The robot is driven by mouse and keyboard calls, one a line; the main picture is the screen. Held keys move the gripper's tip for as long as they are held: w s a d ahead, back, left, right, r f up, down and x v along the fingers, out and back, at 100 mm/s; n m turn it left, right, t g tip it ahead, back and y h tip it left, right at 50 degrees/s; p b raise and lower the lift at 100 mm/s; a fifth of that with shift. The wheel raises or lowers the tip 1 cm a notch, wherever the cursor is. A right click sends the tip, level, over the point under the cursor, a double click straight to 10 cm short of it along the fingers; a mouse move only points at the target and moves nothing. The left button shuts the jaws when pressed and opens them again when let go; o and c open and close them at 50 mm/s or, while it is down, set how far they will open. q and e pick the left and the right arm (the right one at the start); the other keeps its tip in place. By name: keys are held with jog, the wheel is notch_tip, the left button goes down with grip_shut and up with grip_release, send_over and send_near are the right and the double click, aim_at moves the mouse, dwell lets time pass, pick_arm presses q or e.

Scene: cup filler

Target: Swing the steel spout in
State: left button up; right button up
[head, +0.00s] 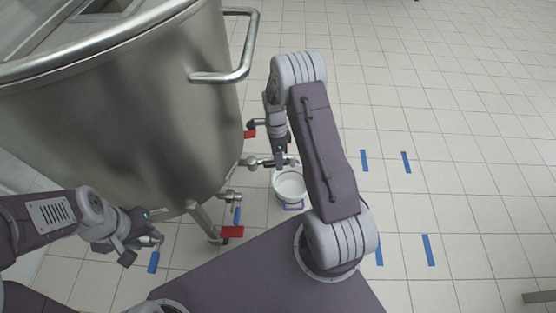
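A steel spout (262,162) reaches out from the lower right side of the big steel tank (120,110), level with the rim of a white bucket (290,186) on the floor. My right gripper (281,158) points down at the spout's outer end, over the bucket's back rim. Its fingers are too small and covered to tell whether they hold the spout. My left gripper (145,238) is at the lower left, below the tank, beside a small steel fitting with a blue handle (153,262). Its fingers are not clear either.
Red handles show on the tank's side (249,134) and near its leg (232,232). Another blue handle (237,215) hangs beside a valve. A steel bar handle (245,50) juts from the tank. Blue tape marks (406,162) lie on the open tiled floor at right.

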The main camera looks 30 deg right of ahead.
grip_shut()
dwell(1.2)
